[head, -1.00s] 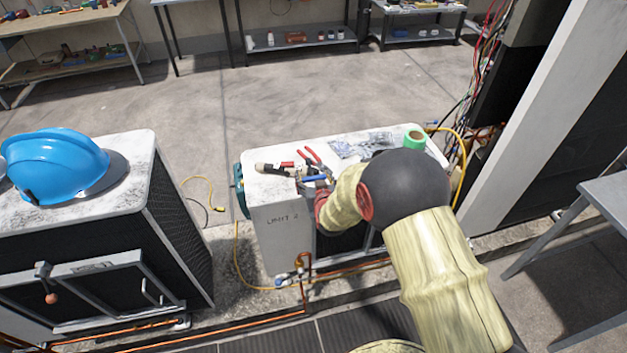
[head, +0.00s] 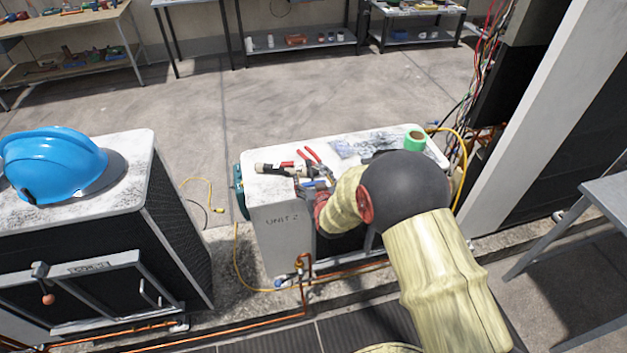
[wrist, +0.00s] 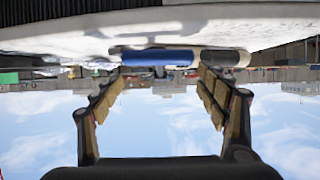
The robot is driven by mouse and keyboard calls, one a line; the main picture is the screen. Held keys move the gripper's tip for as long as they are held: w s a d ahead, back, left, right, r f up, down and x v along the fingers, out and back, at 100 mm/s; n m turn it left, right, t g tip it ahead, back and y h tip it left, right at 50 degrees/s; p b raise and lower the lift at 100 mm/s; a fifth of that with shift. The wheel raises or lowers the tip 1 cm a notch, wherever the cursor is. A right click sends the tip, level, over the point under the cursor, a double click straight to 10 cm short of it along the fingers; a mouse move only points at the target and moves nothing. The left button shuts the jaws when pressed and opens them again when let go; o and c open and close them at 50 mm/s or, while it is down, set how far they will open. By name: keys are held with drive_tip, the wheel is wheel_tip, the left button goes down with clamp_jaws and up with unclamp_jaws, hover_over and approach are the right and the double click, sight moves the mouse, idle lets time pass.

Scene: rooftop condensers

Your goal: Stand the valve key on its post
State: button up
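My gripper (wrist: 160,75) is open. Its two fingers point at a blue cylinder (wrist: 158,57) with a pale and dark end, lying crosswise just past the fingertips on a white top. I cannot tell whether the fingers touch it. In the head view a blue piece (head: 316,183) shows beside my wrist on the right condenser's top, among tools; my arm hides most of the gripper there. I cannot tell for sure which item is the valve key. A small grey lever with an orange-brown knob (head: 48,299) is on the left condenser's front frame; no post is clearly identifiable.
The right condenser (head: 275,220) carries red-handled pliers (head: 313,155), a black-and-beige tool (head: 270,168), a clear bag (head: 358,147) and green tape (head: 414,141). A blue hard hat (head: 55,165) sits on the left condenser (head: 130,200). Yellow hose and copper pipes run low between them.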

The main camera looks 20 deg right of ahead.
drive_tip(key=shift+o, duration=1)
drive_tip(key=shift+r, duration=0.1)
